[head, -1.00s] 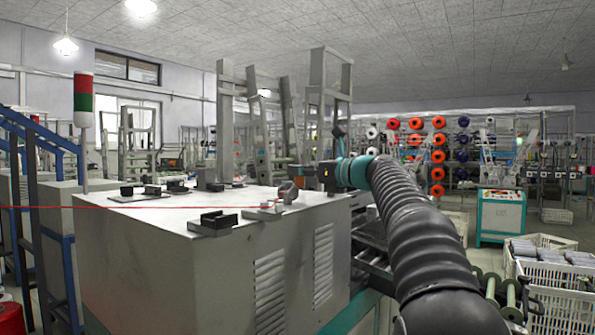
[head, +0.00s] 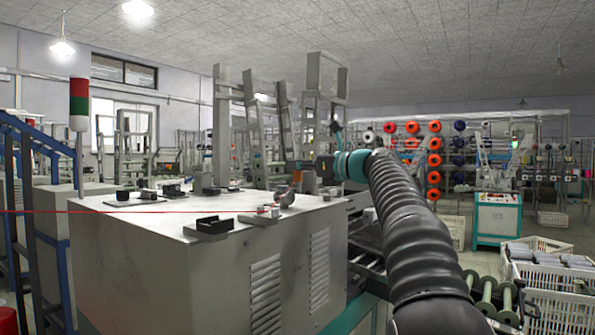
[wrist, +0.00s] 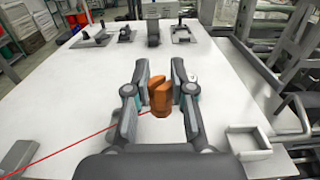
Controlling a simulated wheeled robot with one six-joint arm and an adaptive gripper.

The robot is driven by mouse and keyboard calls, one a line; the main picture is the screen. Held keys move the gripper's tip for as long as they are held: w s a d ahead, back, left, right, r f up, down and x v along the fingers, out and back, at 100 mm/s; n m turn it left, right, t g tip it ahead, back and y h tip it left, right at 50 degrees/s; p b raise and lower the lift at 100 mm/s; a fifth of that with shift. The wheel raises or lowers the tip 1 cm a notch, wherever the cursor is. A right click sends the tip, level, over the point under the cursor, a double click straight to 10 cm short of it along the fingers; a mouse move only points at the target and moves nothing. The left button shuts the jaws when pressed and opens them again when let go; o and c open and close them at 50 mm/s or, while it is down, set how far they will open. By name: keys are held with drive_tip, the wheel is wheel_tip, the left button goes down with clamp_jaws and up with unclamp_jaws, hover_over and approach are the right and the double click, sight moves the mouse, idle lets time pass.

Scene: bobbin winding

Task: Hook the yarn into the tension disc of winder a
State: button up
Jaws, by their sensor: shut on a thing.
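In the wrist view my gripper (wrist: 160,82) is low over the white machine top (wrist: 85,85). Its two fingers are closed on an orange-brown piece (wrist: 160,98). The red yarn (wrist: 75,146) runs taut from the lower left up to the left finger, in line with the piece; where it meets the piece is hidden. I cannot tell for certain which fitting there is the tension disc.
A black bracket (head: 213,225) stands near the machine's front edge. Several dark guides (wrist: 94,38) stand along the far side of the top. A white square frame (wrist: 248,143) lies right of my gripper. A red-green signal lamp (head: 79,100) stands at the left.

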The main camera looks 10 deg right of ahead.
drive_tip(key=shift+w+d+r, duration=0.1)
drive_tip(key=shift+r, duration=0.5)
drive_tip(key=shift+w+d+r, duration=0.1)
drive_tip(key=shift+r, duration=0.45)
